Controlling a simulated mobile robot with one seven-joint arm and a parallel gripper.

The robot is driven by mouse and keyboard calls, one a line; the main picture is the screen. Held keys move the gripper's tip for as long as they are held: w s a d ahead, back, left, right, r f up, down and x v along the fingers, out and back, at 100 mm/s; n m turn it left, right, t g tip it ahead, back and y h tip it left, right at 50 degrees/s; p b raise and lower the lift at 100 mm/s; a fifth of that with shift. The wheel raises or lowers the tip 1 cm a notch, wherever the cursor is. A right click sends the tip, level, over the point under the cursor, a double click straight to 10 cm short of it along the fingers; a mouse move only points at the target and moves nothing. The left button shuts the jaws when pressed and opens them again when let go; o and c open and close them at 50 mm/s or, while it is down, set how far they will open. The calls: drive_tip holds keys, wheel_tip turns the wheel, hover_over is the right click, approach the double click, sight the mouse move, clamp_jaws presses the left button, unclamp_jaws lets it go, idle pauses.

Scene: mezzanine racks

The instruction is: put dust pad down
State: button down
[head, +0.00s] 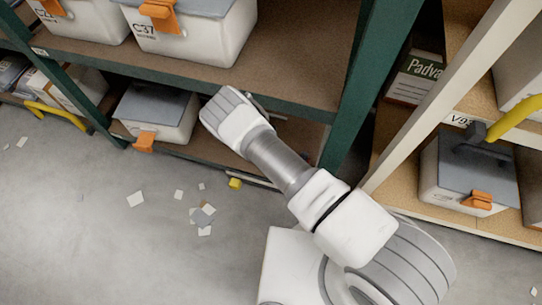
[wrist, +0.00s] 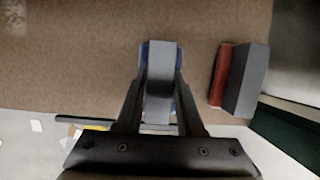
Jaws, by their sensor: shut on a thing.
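The dust pad (wrist: 160,90), a grey block with blue showing at its edges, sits between the two fingers of my gripper (wrist: 160,76) in the wrist view. The fingers are shut on it. Behind it lies a brown shelf board (wrist: 70,60); I cannot tell whether the pad touches the board. In the head view my arm reaches to the lower bay of the green rack (head: 352,95), and my fingers and the pad are hidden behind my wrist.
A red and grey block (wrist: 240,80) lies on the board to the pad's right. In the head view, a grey-lidded bin (head: 160,108) stands left of my wrist. A green upright bounds the bay's right side. Paper scraps (head: 135,199) and a small yellow piece (head: 235,183) lie on the floor.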

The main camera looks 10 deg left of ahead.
drive_tip(key=shift+w+f, duration=0.1)
drive_tip(key=shift+f, duration=0.2)
drive_tip(key=shift+f, duration=0.15)
drive_tip(key=c, duration=0.5)
unclamp_jaws()
